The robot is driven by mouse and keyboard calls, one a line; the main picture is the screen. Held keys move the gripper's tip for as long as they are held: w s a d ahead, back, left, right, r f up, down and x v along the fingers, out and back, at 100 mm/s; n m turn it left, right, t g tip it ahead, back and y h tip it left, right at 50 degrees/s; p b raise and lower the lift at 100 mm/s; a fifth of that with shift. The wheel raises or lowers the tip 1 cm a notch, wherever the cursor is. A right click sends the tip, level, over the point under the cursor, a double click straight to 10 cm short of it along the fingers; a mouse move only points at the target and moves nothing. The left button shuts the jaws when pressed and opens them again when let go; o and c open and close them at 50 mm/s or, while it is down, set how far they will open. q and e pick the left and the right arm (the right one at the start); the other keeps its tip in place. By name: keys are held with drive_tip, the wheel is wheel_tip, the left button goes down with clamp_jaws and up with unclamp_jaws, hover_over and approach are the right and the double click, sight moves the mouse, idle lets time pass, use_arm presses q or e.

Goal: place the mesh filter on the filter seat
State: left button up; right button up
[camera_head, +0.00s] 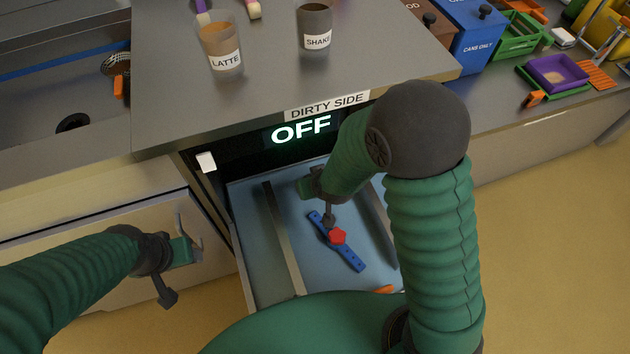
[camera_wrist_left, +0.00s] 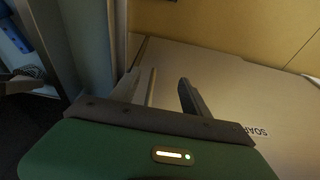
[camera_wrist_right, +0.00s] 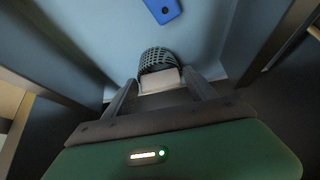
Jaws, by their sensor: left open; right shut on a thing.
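The mesh filter (camera_wrist_right: 157,58) is a grey mesh cup with a pale block at its near end. My right gripper (camera_wrist_right: 160,88) is shut on that block in the right wrist view, with the cup beyond the fingertips. In the head view my right gripper (camera_head: 326,206) is inside the open blue-lined machine bay (camera_head: 255,255), close above a blue spray arm (camera_head: 350,254). A dark mesh part (camera_wrist_left: 28,72) also shows at the left of the left wrist view. I cannot make out the filter seat. My left gripper (camera_head: 192,240) is open and empty, left of the bay.
The spray arm has a red hub (camera_head: 337,236). A grey rail (camera_head: 282,240) runs along the bay's left side. A counter (camera_head: 270,75) with LATTE (camera_head: 222,50) and SHAKE (camera_head: 314,28) cups overhangs behind. The machine display (camera_head: 300,130) reads OFF.

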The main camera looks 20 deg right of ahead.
drive_tip(key=shift+d+f, duration=0.3)
drive_tip(key=shift+f, duration=0.05)
drive_tip(key=o, duration=1)
drive_tip(key=shift+a, duration=0.15)
drive_tip(key=shift+o, duration=0.2)
drive_tip(key=o, duration=0.6)
drive_tip(key=shift+c, duration=0.2)
